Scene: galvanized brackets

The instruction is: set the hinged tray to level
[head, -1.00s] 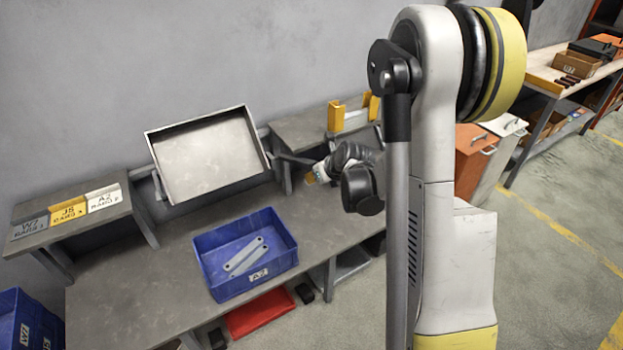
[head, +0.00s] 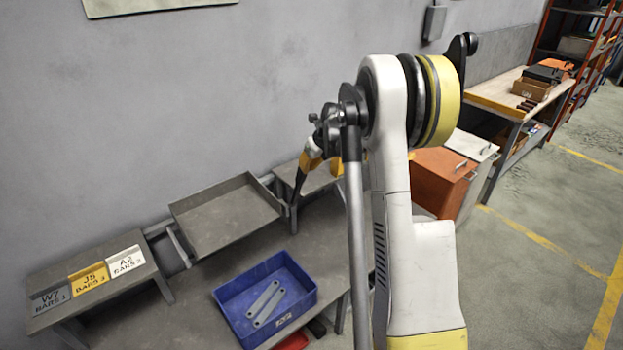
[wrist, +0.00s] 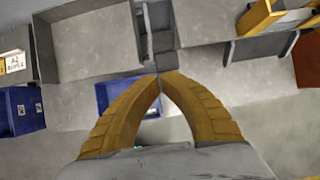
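The hinged tray (head: 225,218) is a shallow grey metal tray between two raised shelves at the back of the bench. A dark lever (head: 297,190) stands steeply at the tray's right side. My gripper (head: 302,165) is at the lever's upper end. In the wrist view, the yellow fingers of my gripper (wrist: 160,75) close together at their tips on the lever's end; the contact itself is mostly hidden.
A blue bin (head: 265,300) with grey bars stands on the bench in front of the tray. Labelled plates (head: 88,277) lie on the left shelf (head: 110,290). A yellow bracket (wrist: 262,18) is on the right shelf. Orange and white bins (head: 445,178) stand right of the bench.

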